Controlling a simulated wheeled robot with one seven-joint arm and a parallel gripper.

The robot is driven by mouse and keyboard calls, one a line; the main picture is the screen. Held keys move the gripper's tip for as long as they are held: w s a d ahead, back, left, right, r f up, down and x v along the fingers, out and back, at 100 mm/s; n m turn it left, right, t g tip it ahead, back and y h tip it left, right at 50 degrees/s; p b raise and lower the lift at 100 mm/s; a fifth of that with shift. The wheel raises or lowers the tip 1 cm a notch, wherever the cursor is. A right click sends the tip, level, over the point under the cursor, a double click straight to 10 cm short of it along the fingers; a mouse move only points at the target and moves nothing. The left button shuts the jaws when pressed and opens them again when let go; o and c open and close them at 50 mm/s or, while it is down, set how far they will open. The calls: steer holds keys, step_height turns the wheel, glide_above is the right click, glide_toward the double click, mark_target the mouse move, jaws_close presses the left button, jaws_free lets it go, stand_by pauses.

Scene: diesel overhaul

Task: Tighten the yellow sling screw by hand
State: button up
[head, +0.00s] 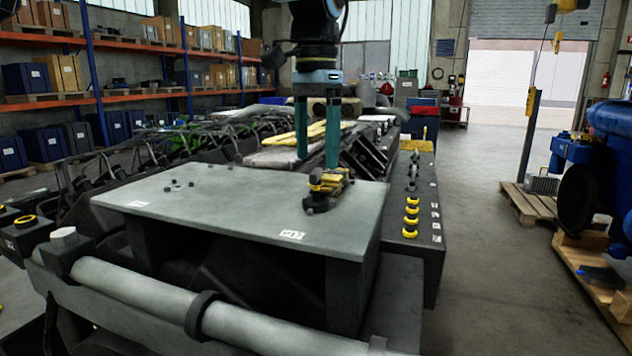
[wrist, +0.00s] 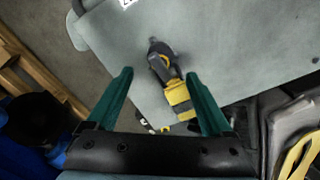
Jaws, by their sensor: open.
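A small yellow and dark fitting (head: 328,181) lies on the right part of the grey plate (head: 180,205). It looks like the sling screw, though its details are too small to be sure. In the wrist view the fitting (wrist: 178,95) has a dark rounded end with a yellow ring and a yellow block behind it. My gripper (head: 316,160) has its two green fingers pointing down, spread apart, near the fitting. In the wrist view my gripper (wrist: 160,73) is open and empty, with the fitting showing between the fingers, closer to the right one. Contact cannot be told.
Several small dark parts (head: 180,185) lie at the plate's left. Yellow-ringed fittings (head: 411,210) line the dark ledge to the right. A long pale pipe (head: 190,300) runs along the front. A blue machine (head: 600,150) stands at far right; the floor (head: 490,270) between is clear.

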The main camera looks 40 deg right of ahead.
mark_target(316, 170)
steer(key=n, duration=0.2)
steer(key=n+p, duration=0.1)
steer(key=n, duration=0.1)
steer(key=n+p, duration=0.1)
steer(key=n, duration=0.2)
steer(key=shift+r, duration=0.25)
steer(key=shift+n, duration=0.3)
step_height(316, 170, down, 5)
steer(key=b, duration=0.2)
steer(key=shift+f+b, duration=0.2)
steer(key=shift+b, duration=0.2)
jaws_close()
stand_by(0.7)
